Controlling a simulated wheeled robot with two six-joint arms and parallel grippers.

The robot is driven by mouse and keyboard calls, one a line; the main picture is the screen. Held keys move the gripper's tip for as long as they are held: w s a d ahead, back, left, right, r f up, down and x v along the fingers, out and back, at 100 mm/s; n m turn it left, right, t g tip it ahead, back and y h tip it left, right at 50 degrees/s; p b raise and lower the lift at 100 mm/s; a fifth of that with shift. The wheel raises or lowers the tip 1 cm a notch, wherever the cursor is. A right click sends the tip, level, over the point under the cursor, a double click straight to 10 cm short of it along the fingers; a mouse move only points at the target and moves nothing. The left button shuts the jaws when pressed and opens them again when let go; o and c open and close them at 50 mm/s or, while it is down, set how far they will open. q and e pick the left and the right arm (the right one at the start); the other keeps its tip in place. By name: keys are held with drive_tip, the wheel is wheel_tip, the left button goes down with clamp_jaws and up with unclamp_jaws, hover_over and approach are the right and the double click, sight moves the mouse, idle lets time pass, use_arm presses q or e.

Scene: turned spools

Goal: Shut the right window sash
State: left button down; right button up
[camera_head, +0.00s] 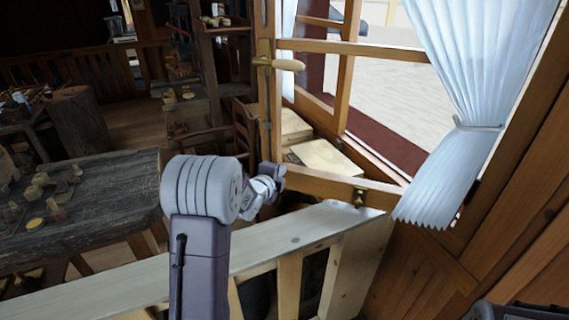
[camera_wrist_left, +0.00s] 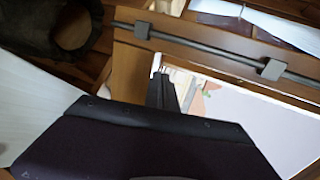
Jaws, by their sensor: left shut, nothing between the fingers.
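The right window sash (camera_head: 268,105) stands open, swung into the room, with a wooden frame and clear pane. Its brass handle (camera_head: 288,65) sits on the free upright edge, and its bottom rail (camera_head: 325,187) runs right toward the window wall. My left gripper (camera_head: 274,173) is shut and empty at the lower free corner of the sash. In the left wrist view the shut fingers (camera_wrist_left: 159,84) lie close against the sash's wooden upright (camera_wrist_left: 135,50), which carries a grey rod (camera_wrist_left: 205,47). I cannot tell whether they touch it.
A pale wooden bench back (camera_head: 300,228) crosses in front, below the sash. A white curtain (camera_head: 465,85) hangs at the right, its hem near the sash's bottom rail. A dark workbench (camera_head: 110,200) with small turned pieces stands at left.

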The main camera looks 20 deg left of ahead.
sight(288, 161)
use_arm(q)
drive_tip(key=w+p, duration=0.1)
drive_tip(key=w, duration=0.1)
drive_tip(key=shift+w+r, duration=0.15)
drive_tip(key=shift+w, duration=0.25)
drive_tip(key=shift+w+a, duration=0.15)
drive_tip(key=shift+w, duration=0.45)
use_arm(e)
drive_tip(key=shift+r, duration=0.7)
use_arm(q)
drive_tip(key=shift+w, duration=0.1)
use_arm(e)
drive_tip(key=shift+d+r, duration=0.1)
